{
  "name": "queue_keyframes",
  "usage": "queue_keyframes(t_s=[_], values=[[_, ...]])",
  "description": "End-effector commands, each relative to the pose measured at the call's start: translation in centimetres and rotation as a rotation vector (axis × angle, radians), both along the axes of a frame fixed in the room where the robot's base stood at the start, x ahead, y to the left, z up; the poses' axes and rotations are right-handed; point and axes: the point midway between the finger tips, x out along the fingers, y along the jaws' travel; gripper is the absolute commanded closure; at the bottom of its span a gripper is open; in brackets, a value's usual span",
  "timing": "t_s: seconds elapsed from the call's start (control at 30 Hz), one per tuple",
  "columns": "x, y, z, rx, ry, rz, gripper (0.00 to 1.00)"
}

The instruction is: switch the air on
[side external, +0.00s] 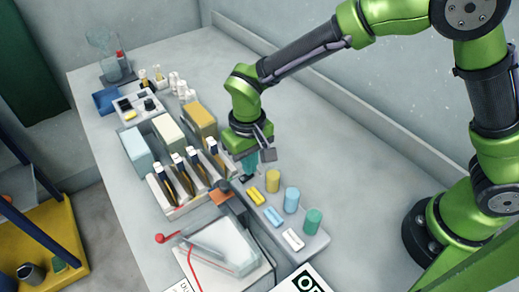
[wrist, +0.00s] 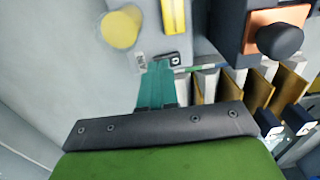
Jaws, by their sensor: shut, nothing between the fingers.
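A small black switch (wrist: 173,58) with a white round mark sits on the end of a grey panel in the wrist view, beside a small pale label (wrist: 140,62). I take it to be the air switch; its on or off position is too small to tell. My gripper (wrist: 158,66) has its teal fingers shut and empty, pointing down with the tips right by the switch. Whether they touch it I cannot tell. In the side external view my gripper (side external: 249,172) is over the panel's far end, and a dark spot below the fingers is partly hidden.
The grey panel (side external: 318,240) holds yellow, blue and green cylinders and several coloured bars. An orange plate with a black knob (wrist: 280,40) stands close by. Racks with upright plates (side external: 188,182) are left of my gripper. A clear-lidded box (side external: 222,245) stands in front.

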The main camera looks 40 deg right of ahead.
Motion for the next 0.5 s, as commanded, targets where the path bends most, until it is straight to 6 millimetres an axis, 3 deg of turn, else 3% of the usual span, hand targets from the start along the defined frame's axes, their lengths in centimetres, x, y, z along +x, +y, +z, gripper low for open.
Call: queue_keyframes(t_s=[0.5], values=[[-0.02,-0.01,-0.84,0.000,0.001,-0.001,1.00]])
